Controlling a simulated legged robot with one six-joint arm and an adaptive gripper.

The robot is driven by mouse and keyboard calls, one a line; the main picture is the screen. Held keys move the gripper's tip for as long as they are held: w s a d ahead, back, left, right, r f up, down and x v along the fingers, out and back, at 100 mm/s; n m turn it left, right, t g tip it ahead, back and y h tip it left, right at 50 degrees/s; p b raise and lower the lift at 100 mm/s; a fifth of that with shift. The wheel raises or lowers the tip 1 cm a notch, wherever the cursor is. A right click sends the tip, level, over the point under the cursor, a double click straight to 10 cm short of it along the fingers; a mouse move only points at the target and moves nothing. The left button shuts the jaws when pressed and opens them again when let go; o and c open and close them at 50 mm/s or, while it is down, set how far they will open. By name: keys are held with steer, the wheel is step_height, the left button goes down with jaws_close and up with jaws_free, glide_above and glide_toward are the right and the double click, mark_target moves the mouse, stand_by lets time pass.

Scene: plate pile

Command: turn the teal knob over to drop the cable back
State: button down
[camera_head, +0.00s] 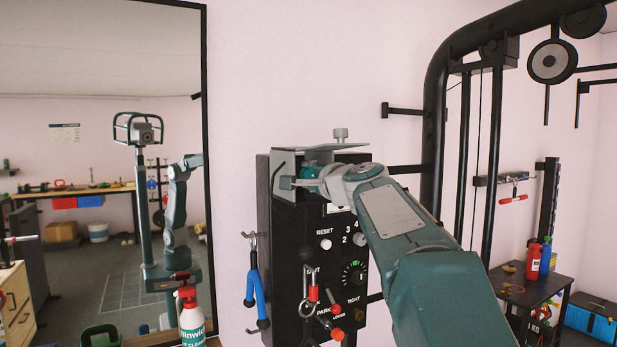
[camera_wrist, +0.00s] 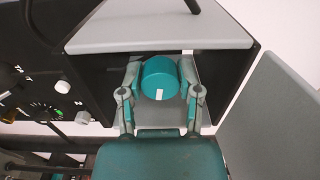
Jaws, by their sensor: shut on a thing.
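The teal knob (camera_wrist: 161,78) is a short round cylinder with a small white mark near its lower edge in the wrist view. My gripper (camera_wrist: 160,80) has a finger on each side of it and is shut on it. In the head view the knob (camera_head: 312,170) shows partly, under a grey metal plate at the top of a black panel box (camera_head: 290,225). My gripper (camera_head: 307,183) reaches it from the right, and my arm hides much of the panel. I cannot make out which cable belongs to the knob.
The panel carries a RESET button (camera_head: 325,244), a green-lit dial (camera_head: 354,272) and red-handled parts (camera_head: 313,293). Blue-handled pliers (camera_head: 254,286) hang at its left side. A grey bracket plate (camera_head: 338,147) lies above the knob. A black cable-machine frame (camera_head: 437,110) stands to the right.

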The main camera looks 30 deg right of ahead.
steer(key=shift+w+f+m, duration=0.1)
steer(key=shift+f+m, duration=0.05)
steer(key=shift+m, duration=0.95)
steer(key=shift+f+m, duration=0.15)
steer(key=shift+m, duration=0.95)
steer(key=c, duration=0.6)
jaws_free()
steer(key=shift+r, duration=0.15)
steer(key=shift+s, duration=0.35)
steer(key=s, duration=1.1)
steer(key=shift+s+d, duration=0.15)
steer(key=shift+d, duration=0.05)
